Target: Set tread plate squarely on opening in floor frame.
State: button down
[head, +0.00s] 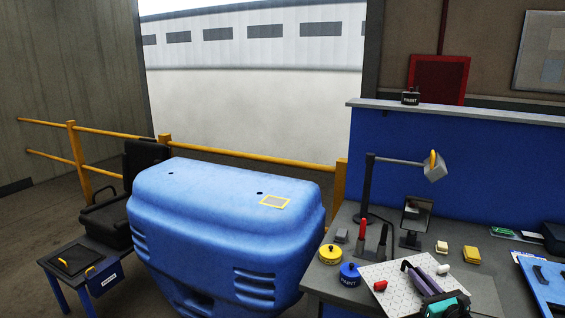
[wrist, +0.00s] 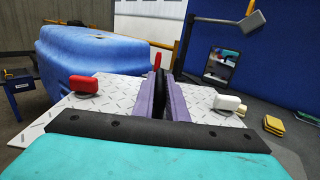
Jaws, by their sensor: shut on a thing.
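The tread plate (head: 385,272) is a light grey diamond-pattern sheet with a red knob and a white knob on it. It is at the front of the workbench in the head view, and it fills the middle of the wrist view (wrist: 115,98). My gripper (head: 409,266) has purple fingers, which in the wrist view (wrist: 166,88) are shut on an upright black piece at the plate's middle. I cannot tell whether the plate rests on the bench or hangs just above it. I cannot make out the floor frame's opening in either view.
A big blue moulded body (head: 225,220) stands left of the workbench (head: 480,262). A lamp (head: 370,190), small mirror (head: 416,215), yellow tin (head: 330,253) and blue tin (head: 349,274) stand near the plate.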

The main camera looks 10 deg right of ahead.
jog(key=w+a+n+g+y, duration=0.3)
jog(key=a+n+y, duration=0.15)
jog(key=a, duration=0.95)
jog(key=w+a+n+g+y+b, duration=0.1)
jog(key=w+a+n+g+y, duration=0.3)
jog(key=a, duration=0.9)
jog(key=w+a+n+g+y, duration=0.15)
jog(key=a+y, duration=0.45)
jog(key=a, duration=0.8)
notch_tip(320, 180, down, 10)
jog(key=b, duration=1)
jog(key=shift+s+d+r, duration=0.15)
jog(key=shift+s+d, duration=0.15)
jog(key=shift+s, duration=0.1)
jog(key=shift+t, duration=0.25)
